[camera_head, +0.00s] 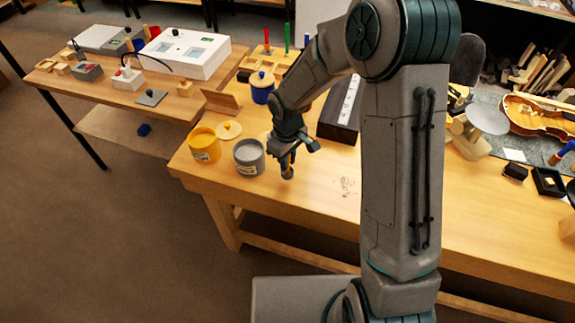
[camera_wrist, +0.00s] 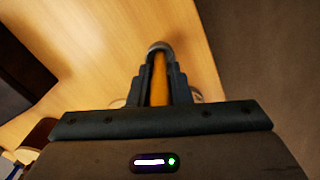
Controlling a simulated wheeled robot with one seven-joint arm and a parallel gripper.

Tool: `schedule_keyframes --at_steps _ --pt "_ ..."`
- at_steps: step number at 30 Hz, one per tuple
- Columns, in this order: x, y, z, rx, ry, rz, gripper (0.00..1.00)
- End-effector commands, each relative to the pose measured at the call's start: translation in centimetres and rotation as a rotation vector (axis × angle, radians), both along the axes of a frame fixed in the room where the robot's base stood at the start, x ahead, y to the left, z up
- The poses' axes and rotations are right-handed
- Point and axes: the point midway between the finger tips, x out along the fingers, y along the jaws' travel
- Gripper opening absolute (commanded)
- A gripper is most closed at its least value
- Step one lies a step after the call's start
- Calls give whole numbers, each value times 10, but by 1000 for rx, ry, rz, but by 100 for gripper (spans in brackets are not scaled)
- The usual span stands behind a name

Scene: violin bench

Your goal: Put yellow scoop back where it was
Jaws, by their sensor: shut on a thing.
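My gripper (camera_head: 288,153) is over the front left part of the bench, just right of the grey pot (camera_head: 249,158). In the wrist view my gripper (camera_wrist: 160,70) is shut on the yellow scoop (camera_wrist: 159,84). Its orange-yellow handle lies between the fingers, and a grey rounded end shows past the fingertips. In the head view the scoop (camera_head: 287,172) is small and partly hidden by the gripper, its end pointing down close to the bench top. I cannot tell whether it touches the wood.
A blue pot (camera_head: 262,88) stands farther back near a dark box (camera_head: 340,112). A violin (camera_head: 540,116) lies at the right.

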Motion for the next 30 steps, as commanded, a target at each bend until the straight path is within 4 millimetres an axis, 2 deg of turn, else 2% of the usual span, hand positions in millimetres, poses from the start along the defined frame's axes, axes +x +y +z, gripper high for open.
schedule_keyframes --at_steps 3,7,20,21,23,30 --pt "-2 0 -18 -1 6 2 0" --pt "-1 0 -31 0 4 0 0" --pt "-1 0 -38 0 1 0 0" --pt "-1 0 -37 0 1 0 26" --pt "-1 0 -36 1 2 0 39" --pt "-1 0 -36 1 2 0 39"
